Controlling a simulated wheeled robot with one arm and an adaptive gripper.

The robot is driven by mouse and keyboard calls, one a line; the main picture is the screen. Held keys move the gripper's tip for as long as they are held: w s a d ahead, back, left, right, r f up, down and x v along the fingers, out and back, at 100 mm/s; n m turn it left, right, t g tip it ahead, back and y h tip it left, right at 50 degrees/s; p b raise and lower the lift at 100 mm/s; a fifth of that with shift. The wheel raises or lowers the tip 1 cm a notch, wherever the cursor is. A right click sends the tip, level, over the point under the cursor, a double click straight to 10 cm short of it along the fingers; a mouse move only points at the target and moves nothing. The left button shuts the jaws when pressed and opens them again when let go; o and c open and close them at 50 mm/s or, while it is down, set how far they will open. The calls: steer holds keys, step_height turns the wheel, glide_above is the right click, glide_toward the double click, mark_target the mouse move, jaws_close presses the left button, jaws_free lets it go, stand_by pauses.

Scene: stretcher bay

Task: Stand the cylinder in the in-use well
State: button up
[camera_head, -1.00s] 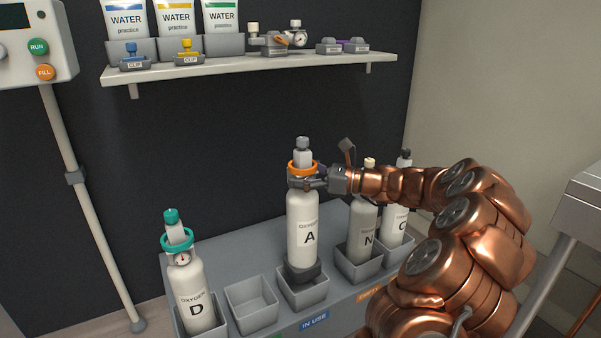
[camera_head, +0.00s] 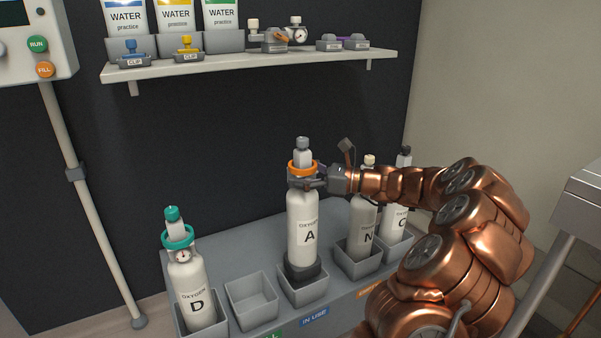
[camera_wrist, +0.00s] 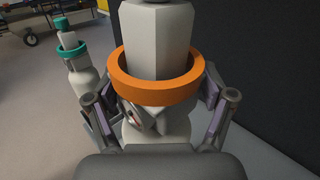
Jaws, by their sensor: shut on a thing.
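Cylinder A (camera_head: 303,232), white with an orange collar (camera_head: 301,168), is upright. Its dark base is at the well (camera_head: 303,294) behind the blue IN USE label (camera_head: 314,317); I cannot tell whether it rests on the well floor. My gripper (camera_head: 308,184) is shut on cylinder A just below the collar. In the wrist view, the fingers close on both sides of the cylinder neck under the orange collar (camera_wrist: 156,90). The cylinder's lower body is hidden there.
Cylinder D (camera_head: 192,290), with a teal collar, stands in the left well. An empty well (camera_head: 251,301) lies between D and A. Cylinders N (camera_head: 361,225) and C (camera_head: 396,215) stand in wells to the right, behind my arm. A shelf (camera_head: 250,66) hangs above.

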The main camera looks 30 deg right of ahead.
steer(key=shift+f+p, duration=0.3)
steer(key=shift+f, duration=4.25)
stand_by(3.5)
